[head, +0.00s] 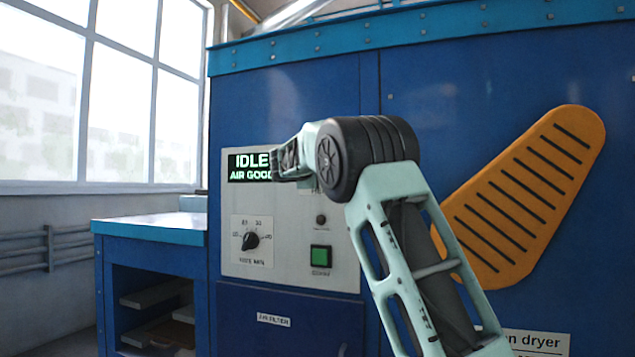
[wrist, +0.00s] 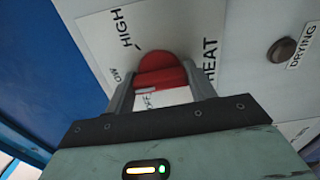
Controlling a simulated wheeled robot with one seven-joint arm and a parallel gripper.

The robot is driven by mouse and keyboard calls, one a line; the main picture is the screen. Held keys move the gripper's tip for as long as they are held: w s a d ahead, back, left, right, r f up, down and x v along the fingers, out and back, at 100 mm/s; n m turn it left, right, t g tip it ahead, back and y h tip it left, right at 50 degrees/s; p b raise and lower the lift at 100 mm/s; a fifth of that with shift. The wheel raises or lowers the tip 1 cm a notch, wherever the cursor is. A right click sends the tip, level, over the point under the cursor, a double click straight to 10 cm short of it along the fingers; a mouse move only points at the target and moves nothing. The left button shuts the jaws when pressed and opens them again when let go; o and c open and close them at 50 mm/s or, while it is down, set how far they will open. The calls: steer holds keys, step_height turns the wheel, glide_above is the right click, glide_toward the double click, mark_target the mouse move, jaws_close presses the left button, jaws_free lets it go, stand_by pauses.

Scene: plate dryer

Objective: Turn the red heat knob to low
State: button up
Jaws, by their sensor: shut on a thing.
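The red heat knob (wrist: 162,70) shows in the wrist view between my two fingers, on a pale panel (wrist: 90,40) marked HEAT and HIGH. A smaller word by the left finger is hard to read, and another below the knob is partly covered. A short pale mark shows on the knob's lower left edge, towards that covered word. My gripper (wrist: 163,88) is shut on the knob, one finger on each side. In the head view my gripper (head: 287,160) is at the upper part of the control panel, and my arm hides the knob.
The head view shows a display (head: 250,166) reading IDLE, AIR GOOD, a black dial (head: 250,241), a green button (head: 320,256) and a small dark round part (head: 321,219) on the panel. A blue bench (head: 150,232) stands left. An orange slotted piece (head: 525,195) is at right.

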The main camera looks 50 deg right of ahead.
steer(key=shift+m, duration=0.3)
steer(key=o, duration=1)
steer(key=b+v, duration=0.3)
steer(key=v, duration=1.4)
steer(key=shift+a, duration=0.15)
